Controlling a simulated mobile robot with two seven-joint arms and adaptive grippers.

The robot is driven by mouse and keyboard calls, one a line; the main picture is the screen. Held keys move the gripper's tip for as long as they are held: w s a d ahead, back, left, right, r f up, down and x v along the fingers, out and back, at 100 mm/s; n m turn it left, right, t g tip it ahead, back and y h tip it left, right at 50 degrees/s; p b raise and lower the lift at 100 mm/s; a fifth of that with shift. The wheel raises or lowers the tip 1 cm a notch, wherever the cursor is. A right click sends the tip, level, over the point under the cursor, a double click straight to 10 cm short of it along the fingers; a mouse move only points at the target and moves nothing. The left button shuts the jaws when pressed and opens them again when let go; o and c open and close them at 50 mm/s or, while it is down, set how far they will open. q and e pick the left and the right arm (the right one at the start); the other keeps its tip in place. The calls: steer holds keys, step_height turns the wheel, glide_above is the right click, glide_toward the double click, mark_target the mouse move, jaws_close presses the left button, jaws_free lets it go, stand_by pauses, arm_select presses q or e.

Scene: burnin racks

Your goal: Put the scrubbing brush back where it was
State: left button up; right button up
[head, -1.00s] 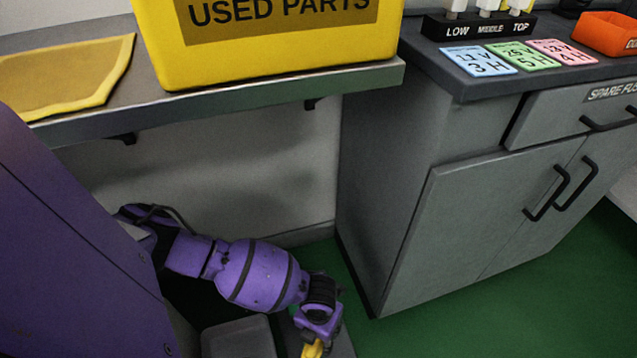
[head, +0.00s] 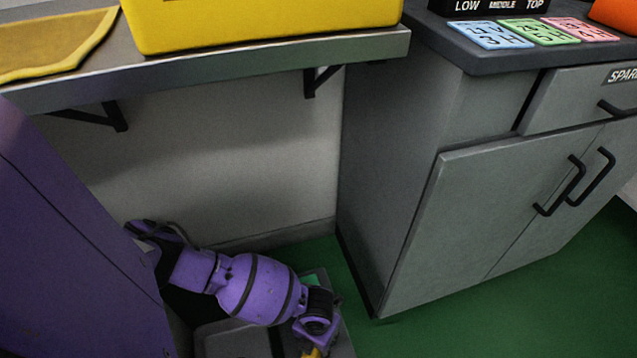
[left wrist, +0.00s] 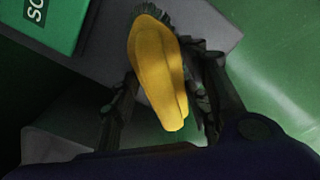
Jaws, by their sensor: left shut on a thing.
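The scrubbing brush (left wrist: 158,75) has a yellow back and dark bristles. It shows in the left wrist view between the two dark fingers of my left gripper (left wrist: 165,88), which is shut on it. In the head view only a small yellow bit of the brush (head: 312,353) shows at the bottom edge, below my purple left wrist. I cannot tell whether the brush touches that surface. My right gripper is not in view.
A shelf (head: 220,68) holds a yellow bin (head: 270,25) and a yellow-edged mat (head: 50,45); brackets hang beneath it. A grey cabinet (head: 395,150) with black handles stands at the right. Green floor (head: 480,310) is clear in front of it.

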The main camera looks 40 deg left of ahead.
arm_select(q)
steer(key=shift+f, duration=1.1)
steer(key=shift+f+b, duration=0.25)
steer(key=shift+b, duration=0.1)
steer(key=o, duration=1.1)
